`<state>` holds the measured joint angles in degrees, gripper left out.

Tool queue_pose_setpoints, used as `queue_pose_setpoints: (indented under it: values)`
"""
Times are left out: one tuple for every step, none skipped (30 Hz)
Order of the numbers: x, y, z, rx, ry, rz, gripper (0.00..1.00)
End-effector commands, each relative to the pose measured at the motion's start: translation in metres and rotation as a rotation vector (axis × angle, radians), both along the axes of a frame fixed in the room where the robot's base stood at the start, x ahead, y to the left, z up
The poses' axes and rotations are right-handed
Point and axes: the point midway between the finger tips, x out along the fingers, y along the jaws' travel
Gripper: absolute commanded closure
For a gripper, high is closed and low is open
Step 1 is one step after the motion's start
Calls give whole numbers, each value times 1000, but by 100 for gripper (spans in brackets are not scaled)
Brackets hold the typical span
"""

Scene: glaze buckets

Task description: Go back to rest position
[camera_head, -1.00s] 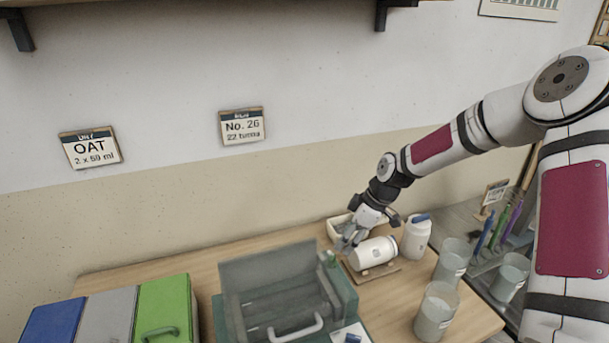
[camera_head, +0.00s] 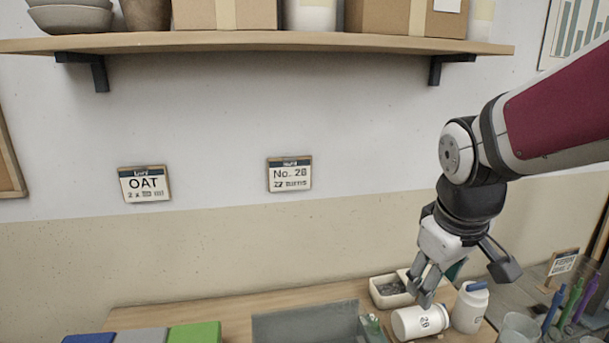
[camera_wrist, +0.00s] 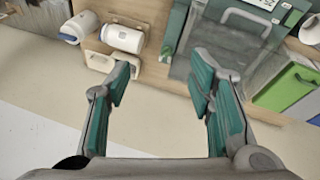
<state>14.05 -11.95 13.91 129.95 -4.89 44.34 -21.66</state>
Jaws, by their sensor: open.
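My gripper (camera_head: 462,282) is above the right part of the worktop in the head view, its fingers spread with nothing between them. In the wrist view the gripper (camera_wrist: 160,100) is also open and empty. A white jar (camera_head: 420,321) lies on its side below the fingers and shows the number 28 on its side. A second white jar (camera_head: 469,309) with a blue lid part stands upright beside it. Both white jars, the lying one (camera_wrist: 123,38) and the other (camera_wrist: 78,27), also show in the wrist view, apart from the fingers.
A grey-green box with a clear lid (camera_head: 305,325) stands left of the jars. Blue, grey and green boxes (camera_head: 195,332) are further left. A small tray (camera_head: 391,290) lies behind the jars. Clear cups (camera_head: 520,327) stand at right. A shelf (camera_head: 250,41) runs above.

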Motion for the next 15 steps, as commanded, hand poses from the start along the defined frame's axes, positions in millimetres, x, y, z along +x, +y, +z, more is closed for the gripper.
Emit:
queue_pose_setpoints:
  values:
    - [-13, 3, 9, 11, -33, -39, 52]
    - [-21, 4, 14, 21, -48, -65, 52]
    - [-32, 5, 18, 35, -67, -99, 52]
    - [-40, 6, 22, 50, -82, -125, 52]
    - [-48, 6, 25, 65, -97, -151, 52]
    - [-58, 8, 28, 87, -114, -183, 52]
    - [-66, 8, 30, 103, -128, -206, 52]
    - [-73, 9, 32, 121, -141, -227, 52]
    - [-82, 10, 33, 145, -155, -254, 52]
    - [-88, 11, 34, 163, -166, -273, 52]
    - [-94, 12, 34, 181, -174, -290, 52]
    - [-101, 13, 35, 203, -185, -309, 52]
    - [-105, 13, 34, 217, -190, -323, 52]
    - [-109, 14, 34, 229, -194, -334, 52]
    - [-113, 14, 34, 244, -199, -345, 52]
